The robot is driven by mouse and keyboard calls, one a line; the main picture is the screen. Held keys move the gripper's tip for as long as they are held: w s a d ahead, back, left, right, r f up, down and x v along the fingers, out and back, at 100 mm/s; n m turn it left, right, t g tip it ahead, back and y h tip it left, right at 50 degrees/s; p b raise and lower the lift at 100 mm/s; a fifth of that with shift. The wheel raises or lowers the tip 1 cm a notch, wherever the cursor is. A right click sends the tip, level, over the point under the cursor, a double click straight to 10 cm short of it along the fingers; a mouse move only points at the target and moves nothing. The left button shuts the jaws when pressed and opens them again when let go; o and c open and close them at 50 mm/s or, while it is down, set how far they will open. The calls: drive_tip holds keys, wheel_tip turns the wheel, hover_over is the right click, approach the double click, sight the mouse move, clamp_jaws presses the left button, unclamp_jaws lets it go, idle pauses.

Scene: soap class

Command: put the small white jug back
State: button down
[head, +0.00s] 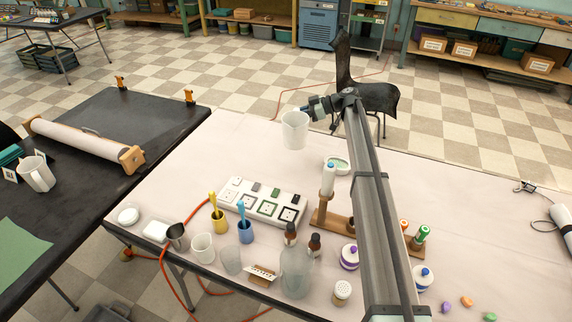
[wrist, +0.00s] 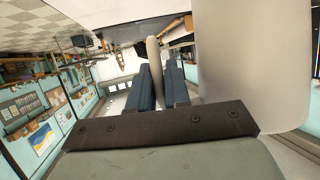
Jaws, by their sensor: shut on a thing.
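A white jug (head: 295,132) hangs in the air above the far part of the light table (head: 225,140), held by my gripper (head: 308,110). It looks upright in the head view. In the wrist view its pale body (wrist: 255,60) fills the right side, and its handle (wrist: 154,58) passes between the two dark blue fingers of my gripper (wrist: 158,80). The fingers are shut on the handle. Another white jug (head: 38,176) stands on the dark table at the left.
Below are a switch box (head: 263,204), a wooden stand with a bottle (head: 328,180) and a green-white dish (head: 337,165). Cups (head: 203,248), a clear flask (head: 296,272) and dropper bottles crowd the front edge. The table's back left part is clear. My arm hides the centre right.

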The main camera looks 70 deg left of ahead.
drive_tip(key=shift+n+g+h, duration=0.3)
drive_tip(key=shift+n+h, duration=0.2)
drive_tip(key=shift+n, duration=0.1)
drive_tip(key=shift+s+a+f, duration=0.3)
drive_tip(key=shift+s+f, duration=0.3)
drive_tip(key=shift+f, duration=1.1)
drive_tip(key=shift+s+a+f, duration=0.35)
drive_tip(key=shift+s+f, duration=0.25)
drive_tip(key=shift+f, duration=1.05)
drive_tip(key=shift+s+a+f, duration=0.3)
drive_tip(key=shift+s+f, duration=0.3)
drive_tip(key=shift+f, duration=1.1)
drive_tip(key=shift+f, duration=0.15)
drive_tip(key=c, duration=1.1)
unclamp_jaws()
drive_tip(key=shift+w+d+r, duration=0.1)
drive_tip(key=shift+w+r, duration=0.15)
drive_tip(key=shift+w, duration=0.05)
drive_tip(key=v, duration=1.1)
drive_tip(key=shift+w+r, duration=0.15)
